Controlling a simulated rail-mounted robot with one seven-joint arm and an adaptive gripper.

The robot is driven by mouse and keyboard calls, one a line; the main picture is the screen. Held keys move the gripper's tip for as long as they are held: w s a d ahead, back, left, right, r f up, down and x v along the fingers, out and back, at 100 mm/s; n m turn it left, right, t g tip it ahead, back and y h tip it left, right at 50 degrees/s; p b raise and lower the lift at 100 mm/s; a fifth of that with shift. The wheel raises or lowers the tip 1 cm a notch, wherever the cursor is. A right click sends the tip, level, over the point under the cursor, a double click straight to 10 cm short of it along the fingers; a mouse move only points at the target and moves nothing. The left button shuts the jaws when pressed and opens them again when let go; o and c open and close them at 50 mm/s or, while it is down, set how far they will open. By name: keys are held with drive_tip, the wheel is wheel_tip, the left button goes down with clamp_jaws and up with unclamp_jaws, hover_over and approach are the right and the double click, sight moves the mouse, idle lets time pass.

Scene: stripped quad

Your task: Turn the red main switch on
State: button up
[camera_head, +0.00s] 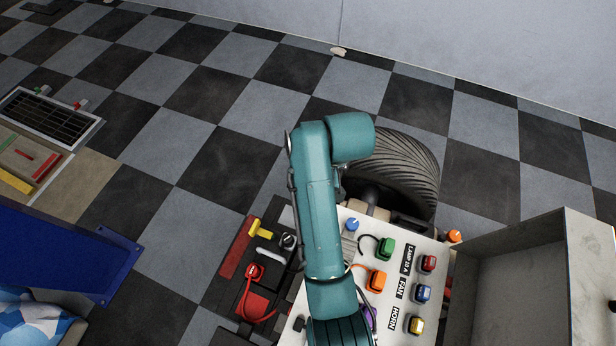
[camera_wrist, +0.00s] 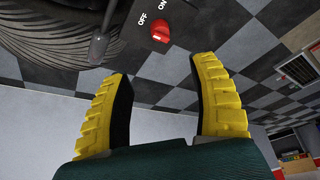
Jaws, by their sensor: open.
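The red main switch (camera_wrist: 160,32) is a round red knob on a dark panel in the wrist view, near the top, with white OFF and ON labels beside it. A pale mark shows on its face; I cannot tell for sure which label it points to. My gripper (camera_wrist: 161,75) has two yellow ribbed fingers, spread wide apart with nothing between them. The knob appears beyond the fingertips, in line with the gap between them, and not touched. I cannot make out the switch or my gripper's fingers in the head view, where my teal arm covers part of the machine.
A white panel (camera_head: 345,290) carries coloured plugs and LAMP, FAN and HORN labels. A big black tyre (camera_head: 412,172) stands behind it. A grey metal bin (camera_head: 520,270) is at right. A grey lever (camera_wrist: 98,47) stands left of the knob. Open checkered floor lies beyond.

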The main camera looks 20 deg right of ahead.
drive_tip(key=b+x, duration=0.7)
drive_tip(key=x, duration=0.8)
drive_tip(key=shift+a+f, duration=0.1)
drive_tip(key=shift+f, duration=0.2)
drive_tip(key=shift+c, duration=0.4)
clamp_jaws()
